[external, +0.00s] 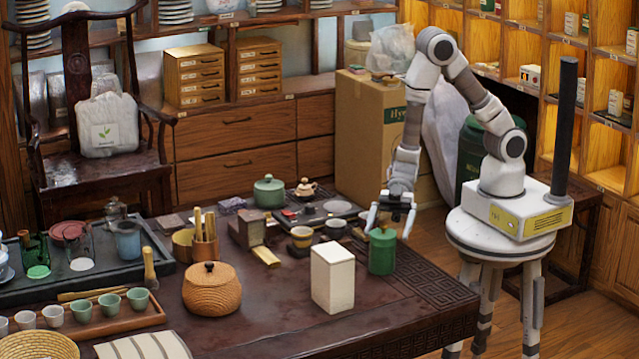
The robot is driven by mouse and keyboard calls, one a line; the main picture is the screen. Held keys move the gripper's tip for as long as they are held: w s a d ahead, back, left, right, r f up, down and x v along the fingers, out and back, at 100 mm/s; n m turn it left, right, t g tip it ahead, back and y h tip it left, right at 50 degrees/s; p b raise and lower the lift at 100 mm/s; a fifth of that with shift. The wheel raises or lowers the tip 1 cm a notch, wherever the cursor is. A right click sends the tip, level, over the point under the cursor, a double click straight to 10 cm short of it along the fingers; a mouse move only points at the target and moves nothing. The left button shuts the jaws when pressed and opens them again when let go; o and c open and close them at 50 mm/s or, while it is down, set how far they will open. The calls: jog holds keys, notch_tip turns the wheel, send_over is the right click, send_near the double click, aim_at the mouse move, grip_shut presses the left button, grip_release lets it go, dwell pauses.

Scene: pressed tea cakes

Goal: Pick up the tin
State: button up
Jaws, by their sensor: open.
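A green cylindrical tin (382,254) with a small knob on its lid stands upright on the dark wooden table, near its right side. My gripper (390,222) points down just above the tin's lid, its two fingers apart and nothing seen between them. The fingers look slightly right of the tin's middle. I cannot tell from this one view whether they are in front of or behind the tin, or whether they touch the lid.
A white box (333,280) stands close left of the tin. Small cups (301,237) and a dark tea tray (345,208) are behind it. A woven lidded basket (212,290) sits further left. The table's front right corner (430,290) is clear.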

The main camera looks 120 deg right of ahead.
aim_at(380, 252)
jog(key=b+x, duration=0.1)
jog(key=x, duration=0.7)
jog(key=shift+f, duration=0.1)
jog(key=c, duration=1.4)
